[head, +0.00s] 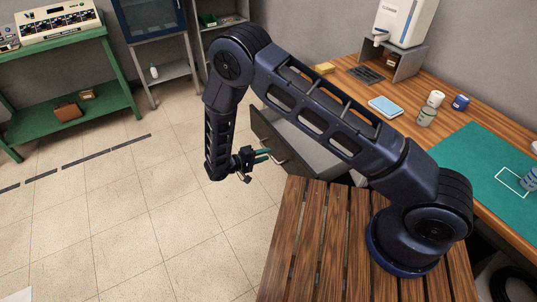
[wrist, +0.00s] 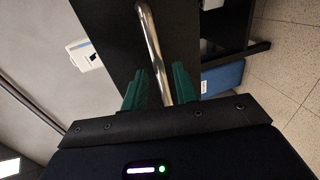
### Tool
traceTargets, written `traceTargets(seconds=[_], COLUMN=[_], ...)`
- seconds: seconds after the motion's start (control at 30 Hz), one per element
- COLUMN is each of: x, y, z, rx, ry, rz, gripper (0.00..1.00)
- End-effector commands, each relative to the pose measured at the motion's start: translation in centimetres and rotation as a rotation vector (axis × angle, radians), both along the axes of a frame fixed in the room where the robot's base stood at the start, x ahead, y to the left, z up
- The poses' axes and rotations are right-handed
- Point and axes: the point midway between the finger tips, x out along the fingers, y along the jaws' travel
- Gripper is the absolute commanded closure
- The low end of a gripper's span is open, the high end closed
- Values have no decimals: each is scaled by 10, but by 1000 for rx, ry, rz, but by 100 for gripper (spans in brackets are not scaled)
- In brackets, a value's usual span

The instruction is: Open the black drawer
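The black drawer (head: 263,127) is under the wooden desk, near the middle of the head view. Its front stands out from the desk, and a grey surface that looks like its inside (head: 305,150) shows behind it, partly covered by my arm. Its black front also fills the top middle of the wrist view (wrist: 112,32). A shiny metal bar handle (wrist: 154,45) runs down between the two green fingers of my gripper (wrist: 160,88). The fingers are apart, with small gaps beside the bar. In the head view my gripper (head: 262,155) is at the drawer front.
The wooden desk (head: 405,92) holds a blue pad (head: 385,106), small jars and a green mat (head: 485,160). A slatted wooden surface (head: 310,240) is under my arm's base. A green bench (head: 110,70) stands at the far left. The tiled floor left of my gripper is clear.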

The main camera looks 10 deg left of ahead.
Motion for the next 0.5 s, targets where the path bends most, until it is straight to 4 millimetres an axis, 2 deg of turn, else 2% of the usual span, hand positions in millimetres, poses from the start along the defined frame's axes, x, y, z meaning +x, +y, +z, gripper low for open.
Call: traceTargets(seconds=[0.1,0.3,0.5], x=[-17,-40,-52], y=[17,40,52], z=[4,11,15], rx=[3,2,1], ry=[0,1,1], rz=[4,2,1], gripper=[71,71,71])
